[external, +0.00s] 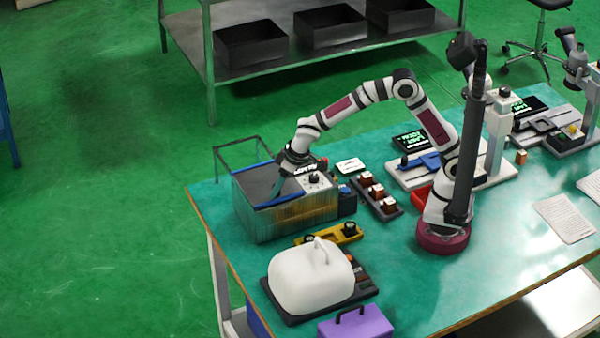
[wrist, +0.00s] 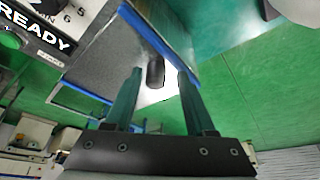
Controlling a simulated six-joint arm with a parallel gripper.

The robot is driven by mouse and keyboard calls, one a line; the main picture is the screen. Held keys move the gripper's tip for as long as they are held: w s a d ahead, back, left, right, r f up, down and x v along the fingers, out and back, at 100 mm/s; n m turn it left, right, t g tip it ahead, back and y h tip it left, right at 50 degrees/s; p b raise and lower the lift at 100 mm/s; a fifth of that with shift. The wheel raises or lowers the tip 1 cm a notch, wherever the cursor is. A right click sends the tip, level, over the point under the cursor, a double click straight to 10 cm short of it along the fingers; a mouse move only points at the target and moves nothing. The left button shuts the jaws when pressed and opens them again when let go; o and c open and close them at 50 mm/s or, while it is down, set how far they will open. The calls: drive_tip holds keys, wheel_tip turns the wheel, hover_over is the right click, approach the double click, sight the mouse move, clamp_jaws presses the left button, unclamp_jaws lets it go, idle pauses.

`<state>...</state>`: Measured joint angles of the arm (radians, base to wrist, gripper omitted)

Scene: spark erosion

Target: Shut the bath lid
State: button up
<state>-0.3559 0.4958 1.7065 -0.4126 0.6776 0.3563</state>
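The bath (external: 290,222) is a box-shaped tank with translucent, ribbed-looking walls and blue strips along its top edges. A thin dark frame (external: 236,144) stands up at its far left edge; whether this is the raised lid I cannot tell. My gripper (external: 277,188) is over the top of the bath, fingers pointing down. In the wrist view my gripper (wrist: 159,72) has its two teal fingers apart. A short black handle-like piece (wrist: 155,72) shows in the gap between the fingertips, touching neither. A grey surface (wrist: 95,58) and a blue strip (wrist: 150,35) lie beyond.
A control panel (external: 316,180) with a knob adjoins the bath's right side. The floor beyond the table's left edge is clear.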

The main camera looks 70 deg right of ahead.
drive_tip(key=shift+w, duration=0.1)
drive_tip(key=shift+r, duration=0.15)
drive_tip(key=v, duration=1.5)
drive_tip(key=shift+s+r, duration=0.25)
drive_tip(key=shift+d, duration=0.1)
